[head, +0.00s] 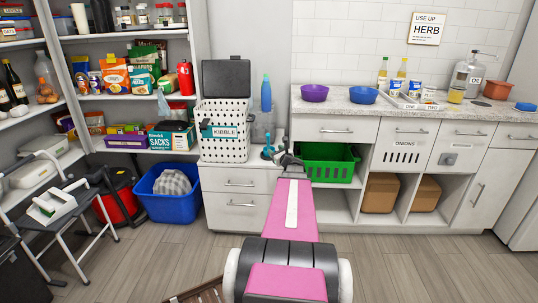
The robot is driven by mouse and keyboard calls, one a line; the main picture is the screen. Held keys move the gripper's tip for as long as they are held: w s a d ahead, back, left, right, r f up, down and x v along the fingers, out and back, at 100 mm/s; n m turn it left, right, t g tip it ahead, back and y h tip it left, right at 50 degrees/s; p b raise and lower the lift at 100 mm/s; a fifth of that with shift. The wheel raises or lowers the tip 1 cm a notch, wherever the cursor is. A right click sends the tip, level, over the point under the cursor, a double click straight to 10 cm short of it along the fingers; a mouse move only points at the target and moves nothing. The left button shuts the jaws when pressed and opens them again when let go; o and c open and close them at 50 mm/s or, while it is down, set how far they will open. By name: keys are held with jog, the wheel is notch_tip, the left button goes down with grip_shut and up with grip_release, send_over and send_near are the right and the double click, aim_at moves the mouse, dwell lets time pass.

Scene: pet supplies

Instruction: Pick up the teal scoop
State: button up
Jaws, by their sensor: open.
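A small teal item that looks like the scoop (268,152) is on the low white drawer cabinet, just right of the white perforated kibble bin. My gripper (282,158) is open close beside its right side, at the end of my pink arm. The gripper and scoop are small in the head view and partly overlap. I cannot tell whether the fingers touch the scoop or are around it.
The kibble bin (224,145) stands left of the scoop with its dark lid raised. A green crate (328,172) sits in an open compartment to the right. A blue tub (168,205) is on the floor at left.

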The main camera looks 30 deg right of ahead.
aim_at(269, 144)
jog(key=w, duration=0.9)
jog(key=shift+w+d+r, duration=0.1)
jog(key=shift+w+d, duration=0.05)
jog(key=shift+d, duration=0.2)
grip_shut()
